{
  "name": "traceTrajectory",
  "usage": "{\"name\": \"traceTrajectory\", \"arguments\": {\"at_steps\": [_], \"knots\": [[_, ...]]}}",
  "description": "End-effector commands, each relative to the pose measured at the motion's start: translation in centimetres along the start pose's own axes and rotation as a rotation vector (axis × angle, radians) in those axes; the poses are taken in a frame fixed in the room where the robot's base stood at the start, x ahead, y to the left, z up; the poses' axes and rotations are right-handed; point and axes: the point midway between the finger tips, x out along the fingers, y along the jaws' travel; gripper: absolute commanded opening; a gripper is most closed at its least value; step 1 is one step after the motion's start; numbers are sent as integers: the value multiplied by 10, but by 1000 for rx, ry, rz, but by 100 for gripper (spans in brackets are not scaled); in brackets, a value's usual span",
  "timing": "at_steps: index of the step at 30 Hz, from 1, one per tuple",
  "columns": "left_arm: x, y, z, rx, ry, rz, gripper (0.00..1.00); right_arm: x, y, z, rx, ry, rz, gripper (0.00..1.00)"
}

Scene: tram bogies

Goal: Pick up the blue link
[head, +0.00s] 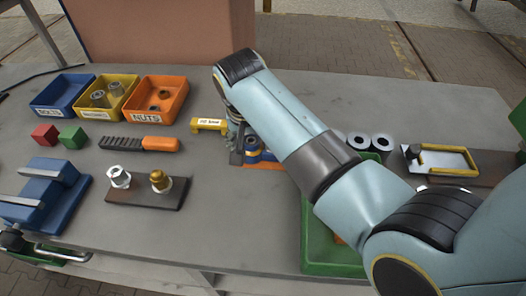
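My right arm reaches in from the lower right. Its gripper (238,138) points down at the middle of the bench, just right of a yellow labelled piece (209,124). A small blue part (268,156), which may be the blue link, shows beside and partly behind the gripper, close to an orange patch. The arm covers much of it, so its shape is unclear. I cannot tell whether the gripper touches it, or whether the fingers are open or shut. My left gripper is not in view.
Blue, yellow and orange bins (160,97) stand at the back left. Red and green cubes, an orange-handled file (150,144), a fitting plate (145,197) and a blue vise (45,190) lie left. A green tray (318,250) is partly under my arm. The front middle is clear.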

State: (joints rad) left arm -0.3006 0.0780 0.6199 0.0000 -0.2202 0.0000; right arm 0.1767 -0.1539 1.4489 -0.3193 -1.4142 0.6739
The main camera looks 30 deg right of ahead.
Motion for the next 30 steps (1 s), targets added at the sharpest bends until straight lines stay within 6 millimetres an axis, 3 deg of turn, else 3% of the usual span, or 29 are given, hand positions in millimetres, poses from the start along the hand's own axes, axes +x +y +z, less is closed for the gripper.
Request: {"name": "traceTrajectory", "arguments": {"at_steps": [2, 13, 30], "knots": [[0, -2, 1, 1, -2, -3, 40, 0, 0, 0, 0, 0, 0, 47], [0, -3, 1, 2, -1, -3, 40, 0, 0, 0, -1, 0, 1, 0], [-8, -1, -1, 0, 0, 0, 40, -6, 0, -3, -2, 0, 0, 0]]}}
